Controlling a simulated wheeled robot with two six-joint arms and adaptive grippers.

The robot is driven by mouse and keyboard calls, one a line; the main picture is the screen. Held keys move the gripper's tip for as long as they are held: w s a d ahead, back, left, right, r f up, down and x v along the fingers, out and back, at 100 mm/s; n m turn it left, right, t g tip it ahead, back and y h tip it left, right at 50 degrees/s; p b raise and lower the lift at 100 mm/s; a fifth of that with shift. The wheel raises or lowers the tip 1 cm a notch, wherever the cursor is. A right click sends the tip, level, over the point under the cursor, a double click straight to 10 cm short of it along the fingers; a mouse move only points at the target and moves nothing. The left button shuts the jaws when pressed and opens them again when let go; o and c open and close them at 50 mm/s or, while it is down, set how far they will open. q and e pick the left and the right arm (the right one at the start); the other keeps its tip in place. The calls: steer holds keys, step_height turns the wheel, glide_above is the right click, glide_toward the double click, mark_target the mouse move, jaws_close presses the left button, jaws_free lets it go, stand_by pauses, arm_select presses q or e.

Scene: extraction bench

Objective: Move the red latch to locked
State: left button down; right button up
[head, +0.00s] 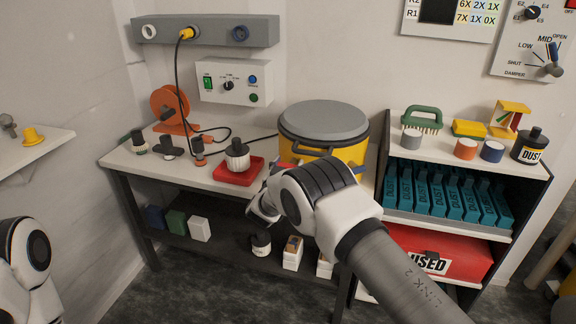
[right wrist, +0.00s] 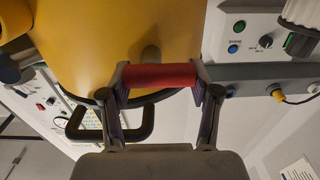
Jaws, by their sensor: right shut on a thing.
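The red latch (right wrist: 160,76) is a short red bar on the side of the yellow drum (right wrist: 100,35), which has a grey lid (head: 324,120) and stands on the bench. My right gripper (right wrist: 161,82) is shut on the red latch, with one dark finger at each end of it.
A black handle (right wrist: 112,122) stands out from the drum near my fingers. A red tray (head: 238,172) with a white-and-dark pot (head: 237,155) is left of the drum. A shelf unit (head: 462,155) with teal boxes (head: 440,190) stands at the right. A cable hangs behind.

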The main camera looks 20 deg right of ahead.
steer(key=shift+m, duration=0.4)
steer(key=m+b, duration=0.2)
steer(key=m, duration=0.1)
steer(key=shift+s+d+m, duration=0.1)
steer(key=shift+d+m, duration=0.05)
steer(key=shift+m, duration=0.25)
steer(key=m+b, duration=0.1)
steer(key=m, duration=0.1)
steer(key=m+b, duration=0.1)
steer(key=m, duration=0.1)
steer(key=shift+s+d+r+m, duration=0.1)
steer(key=shift+s+d+m, duration=0.1)
steer(key=shift+m, duration=0.1)
steer(key=m+b, duration=0.3)
steer(key=m, duration=0.1)
steer(key=shift+d, duration=0.2)
steer(key=m+b, duration=0.2)
steer(key=m, duration=0.2)
steer(key=shift+s+d+b, duration=0.15)
steer(key=shift+b, duration=0.2)
steer(key=shift+m, duration=0.4)
steer(key=o, duration=1.2)
steer(key=shift+c, duration=0.2)
